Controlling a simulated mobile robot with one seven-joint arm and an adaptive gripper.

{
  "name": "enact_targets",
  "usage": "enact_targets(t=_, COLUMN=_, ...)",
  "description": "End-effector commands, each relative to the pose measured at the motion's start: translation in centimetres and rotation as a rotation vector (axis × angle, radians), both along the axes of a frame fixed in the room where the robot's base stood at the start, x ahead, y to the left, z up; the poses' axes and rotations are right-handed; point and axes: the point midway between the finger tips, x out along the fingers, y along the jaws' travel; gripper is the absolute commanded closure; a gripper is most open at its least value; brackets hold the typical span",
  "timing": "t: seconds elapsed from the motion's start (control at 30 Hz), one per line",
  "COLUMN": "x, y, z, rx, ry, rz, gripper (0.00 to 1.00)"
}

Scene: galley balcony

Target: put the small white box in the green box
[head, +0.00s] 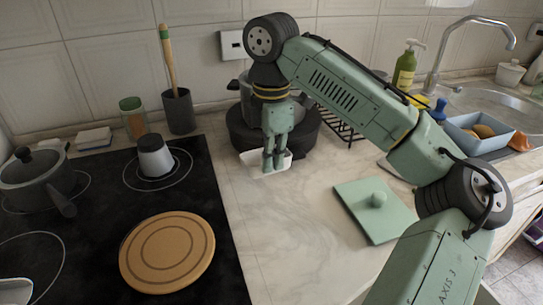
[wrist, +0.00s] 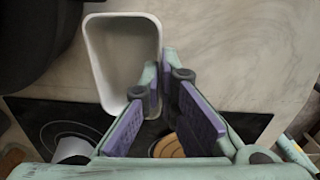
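The small white box (head: 283,163) is an open, empty, rectangular tub in the head view, at my gripper's fingertips above the marble counter. In the wrist view the white box (wrist: 122,50) fills the upper left. My gripper (head: 271,166) points down. In the wrist view my gripper (wrist: 160,75) has its fingertips on either side of the box's right wall, one inside and one outside, and looks shut on that wall. A pale green square piece with a round knob (head: 356,214) lies on the counter to the right. It looks like a flat lid; no open green box shows.
A dark round pot or stand (head: 240,133) is close behind the white box. The black hob (head: 100,225) on the left carries a pan, a grey-white cup and a round wooden board (head: 167,252). A blue tray (head: 484,148) stands by the sink. Mid-counter is clear.

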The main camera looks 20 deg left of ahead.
Motion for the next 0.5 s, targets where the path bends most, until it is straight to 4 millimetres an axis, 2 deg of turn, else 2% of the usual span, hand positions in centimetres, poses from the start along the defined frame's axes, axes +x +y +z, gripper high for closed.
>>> enact_targets(t=0.5, x=0.0, y=0.0, z=2.7, rx=0.0, ry=0.0, rz=0.0, gripper=1.0)
